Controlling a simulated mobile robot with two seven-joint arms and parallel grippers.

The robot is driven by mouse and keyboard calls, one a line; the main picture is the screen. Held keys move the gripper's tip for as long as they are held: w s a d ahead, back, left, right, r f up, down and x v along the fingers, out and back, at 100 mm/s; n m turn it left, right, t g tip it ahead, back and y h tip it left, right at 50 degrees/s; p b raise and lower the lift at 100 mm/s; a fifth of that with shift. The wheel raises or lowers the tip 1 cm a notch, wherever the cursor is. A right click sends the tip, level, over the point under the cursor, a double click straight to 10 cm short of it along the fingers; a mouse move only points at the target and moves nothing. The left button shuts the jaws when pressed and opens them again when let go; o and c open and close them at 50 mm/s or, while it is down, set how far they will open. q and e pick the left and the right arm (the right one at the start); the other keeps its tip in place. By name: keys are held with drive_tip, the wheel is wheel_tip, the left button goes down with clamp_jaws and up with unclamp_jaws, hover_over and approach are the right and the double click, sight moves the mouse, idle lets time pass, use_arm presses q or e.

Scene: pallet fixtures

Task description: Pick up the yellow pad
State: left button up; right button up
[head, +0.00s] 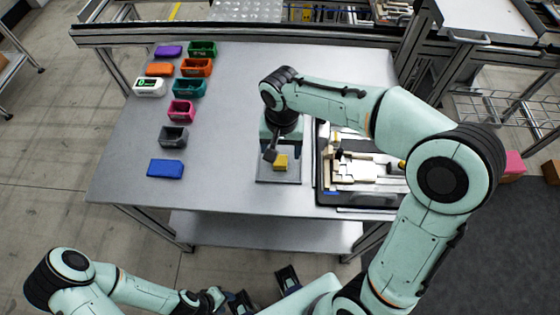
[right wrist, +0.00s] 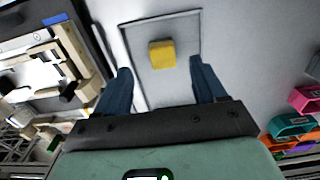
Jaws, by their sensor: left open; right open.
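The yellow pad (head: 281,162) is a small block lying on a flat grey square tray (head: 278,181) near the front of the table. In the right wrist view the pad (right wrist: 162,54) lies on the tray (right wrist: 137,92), beyond my fingertips and between their lines. My right gripper (right wrist: 163,84) is open and empty, its two dark blue fingers apart, and it hangs over the tray. In the head view the right gripper (head: 272,155) partly covers the pad's surroundings. My left gripper (head: 266,288) is open and empty, low in front of the table.
Several coloured bins and blocks stand on the table's left, including a blue block (head: 165,168), a grey bin (head: 173,136) and a green bin (head: 202,49). A black-edged fixture (head: 319,165) with pale parts stands right of the tray. The table's middle is clear.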

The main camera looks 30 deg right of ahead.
sight(280, 163)
drive_tip(key=shift+w+f, duration=0.1)
drive_tip(key=shift+f, duration=0.85)
drive_tip(key=shift+a+f, duration=0.15)
drive_tip(key=shift+f, duration=2.5)
use_arm(q)
drive_tip(key=shift+f, duration=0.3)
use_arm(e)
drive_tip(key=c, duration=1.1)
drive_tip(key=shift+c, duration=0.2)
use_arm(q)
drive_tip(key=r, duration=0.1)
drive_tip(key=w+r+p, duration=0.1)
drive_tip(key=r+p, duration=0.1)
drive_tip(key=shift+w+r, duration=0.25)
drive_tip(key=shift+w, duration=0.15)
use_arm(e)
wheel_tip(280, 163, up, 20)
drive_tip(key=shift+o, duration=1.4)
drive_tip(key=shift+c, duration=0.5)
